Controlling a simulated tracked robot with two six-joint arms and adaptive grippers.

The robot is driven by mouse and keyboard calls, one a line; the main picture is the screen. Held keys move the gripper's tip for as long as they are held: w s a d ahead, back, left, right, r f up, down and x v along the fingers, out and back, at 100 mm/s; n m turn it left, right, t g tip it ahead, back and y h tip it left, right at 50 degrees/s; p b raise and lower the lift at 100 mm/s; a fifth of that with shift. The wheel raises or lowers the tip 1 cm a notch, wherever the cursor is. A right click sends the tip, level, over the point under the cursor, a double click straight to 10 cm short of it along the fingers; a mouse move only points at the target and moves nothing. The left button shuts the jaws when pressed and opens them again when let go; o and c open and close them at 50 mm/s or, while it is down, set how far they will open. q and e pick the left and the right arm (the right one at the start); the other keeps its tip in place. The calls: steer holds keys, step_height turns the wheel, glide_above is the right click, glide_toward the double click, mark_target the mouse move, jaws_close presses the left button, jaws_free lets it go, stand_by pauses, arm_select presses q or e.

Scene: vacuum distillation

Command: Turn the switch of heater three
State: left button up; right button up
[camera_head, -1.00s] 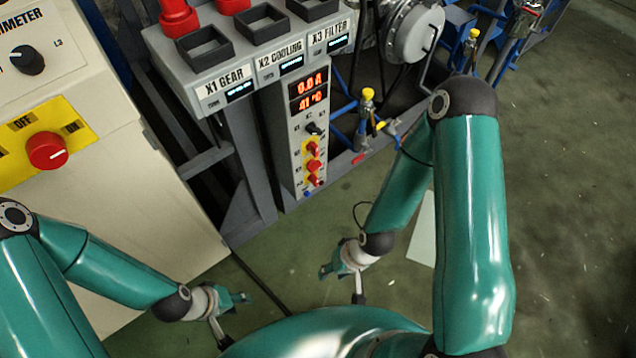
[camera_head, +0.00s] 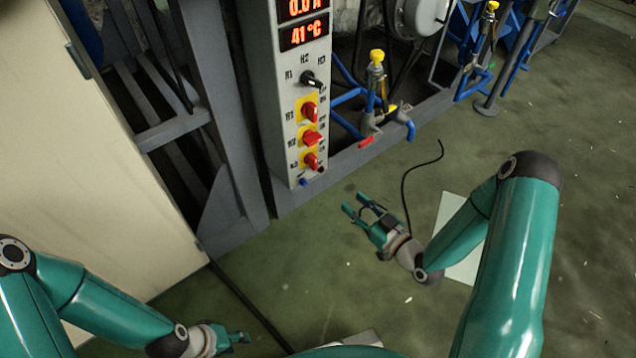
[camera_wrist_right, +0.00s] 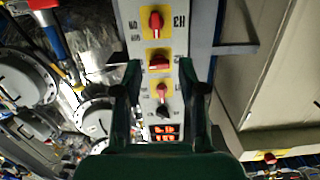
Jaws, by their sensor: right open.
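The grey control panel (camera_head: 264,100) carries three red rotary switches on yellow plates. The lowest, the heater three switch (camera_head: 311,161), shows at the top of the right wrist view (camera_wrist_right: 155,20), beside an upside-down H3 label, with its handle lengthwise to the panel. The middle switch (camera_head: 311,138) has its handle crosswise. The upper switch (camera_head: 309,111) sits below a black selector knob (camera_head: 311,79). My right gripper (camera_head: 355,203) is open and empty, below and right of the switches, apart from the panel. My left gripper (camera_head: 240,340) is low at the bottom edge; its jaw gap is unclear.
A red display (camera_head: 304,34) reads 41 °C. Blue pipes and a yellow-topped valve (camera_head: 377,72) stand right of the panel. A beige cabinet (camera_head: 90,170) is at left. A pale sheet (camera_head: 465,265) lies on the floor under my right arm.

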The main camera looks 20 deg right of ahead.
steer(key=t, duration=0.1)
arm_select(q)
step_height(320, 180, down, 4)
steer(key=b, duration=0.3)
arm_select(e)
glide_toward(316, 163)
steer(key=x, duration=0.9)
steer(key=shift+r, duration=0.1)
jaws_close()
